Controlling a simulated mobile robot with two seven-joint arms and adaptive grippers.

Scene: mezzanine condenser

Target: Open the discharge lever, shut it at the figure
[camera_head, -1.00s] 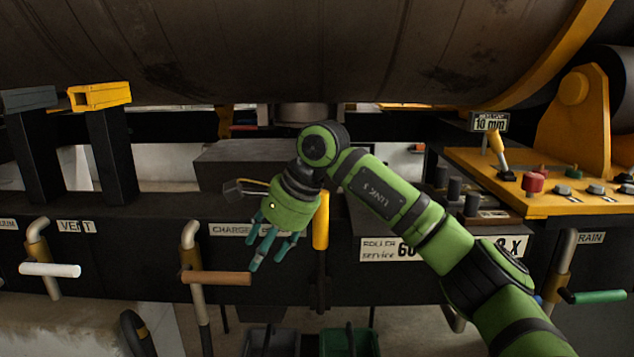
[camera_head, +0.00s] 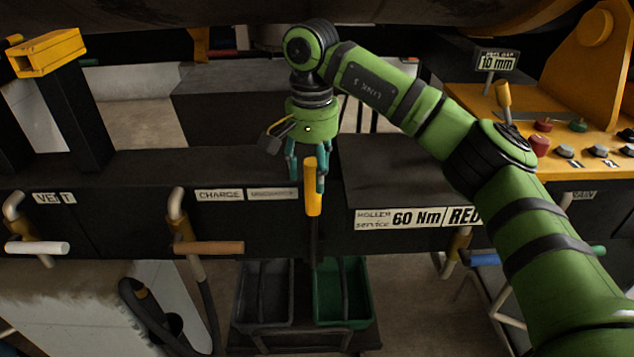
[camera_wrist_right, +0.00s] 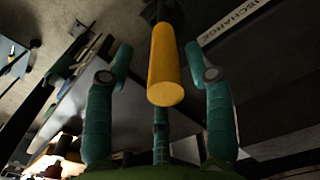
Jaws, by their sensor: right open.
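The discharge lever has a yellow handle (camera_head: 313,190) that hangs down on the front of the dark beam, beside a small label (camera_head: 272,193). The handle also shows in the right wrist view (camera_wrist_right: 164,66), where the word DISCHARGE is readable on a label (camera_wrist_right: 233,20). My right gripper (camera_head: 306,175) is open, pointing down, with its teal fingers around the top of the handle. In the right wrist view the fingers (camera_wrist_right: 162,95) stand on either side of the handle, with visible gaps. The plate reading 10 mm (camera_head: 496,63) is at the upper right. My left gripper is not in view.
A white handle (camera_head: 38,248) and a brown handle (camera_head: 208,247) stick out on the left, a blue handle (camera_head: 484,259) on the right. A grey bin (camera_head: 240,318) and a green bin (camera_head: 365,312) stand below. The 60 Nm plate (camera_head: 415,218) is right of the lever.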

